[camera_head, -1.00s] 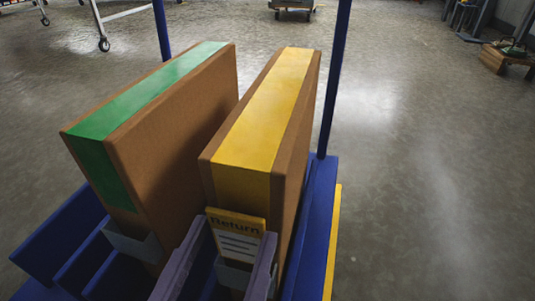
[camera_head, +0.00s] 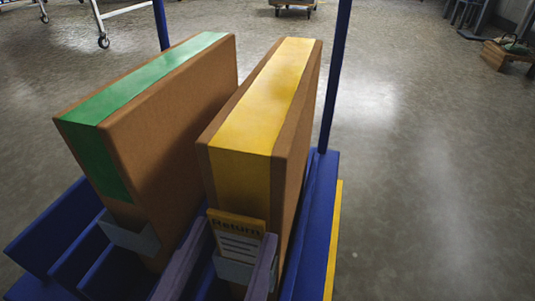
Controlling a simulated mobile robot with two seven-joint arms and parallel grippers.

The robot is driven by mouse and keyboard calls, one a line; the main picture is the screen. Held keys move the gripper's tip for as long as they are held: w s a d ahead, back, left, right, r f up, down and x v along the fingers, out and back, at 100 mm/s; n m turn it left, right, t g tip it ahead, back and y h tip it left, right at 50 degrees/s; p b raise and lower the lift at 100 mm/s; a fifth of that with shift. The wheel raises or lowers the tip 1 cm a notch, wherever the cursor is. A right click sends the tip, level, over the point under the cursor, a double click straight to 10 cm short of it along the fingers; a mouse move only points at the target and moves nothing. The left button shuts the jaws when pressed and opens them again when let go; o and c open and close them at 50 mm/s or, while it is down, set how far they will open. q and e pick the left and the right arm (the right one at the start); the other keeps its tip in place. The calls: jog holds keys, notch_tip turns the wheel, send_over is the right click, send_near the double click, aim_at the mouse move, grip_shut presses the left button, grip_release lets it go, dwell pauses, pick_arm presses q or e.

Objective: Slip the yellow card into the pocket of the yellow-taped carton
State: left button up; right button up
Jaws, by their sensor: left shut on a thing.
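The yellow-taped carton (camera_head: 245,125) stands upright on the blue cart, with a yellow strip over its top and down its near face. A pale pocket (camera_head: 232,270) sits low on that face. The yellow card (camera_head: 237,225), headed "Return" above a white lined panel, stands upright against the face, its lower part at the pocket. I cannot tell how deep it sits. My left gripper (camera_head: 226,250) has its two grey-purple fingers either side of the card, shut on it. The fingers' lower parts run out of the frame. My right gripper is not in view.
A green-taped carton (camera_head: 165,130) with its own pale pocket (camera_head: 130,236) stands to the left. Blue cart dividers (camera_head: 75,245) and two blue posts (camera_head: 334,80) flank the cartons. Open concrete floor lies to the right.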

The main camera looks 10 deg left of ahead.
pick_arm(q)
jog(key=shift+f+b, duration=1)
jog(key=shift+f, duration=0.4)
jog(key=o, duration=1.4)
jog(key=shift+c, duration=0.2)
jog(key=shift+s+p, duration=0.35)
jog(key=shift+s, duration=0.2)
jog(key=s+p, duration=0.2)
jog(key=s, duration=0.7)
jog(key=shift+f, duration=0.3)
jog(key=shift+w+a, duration=0.1)
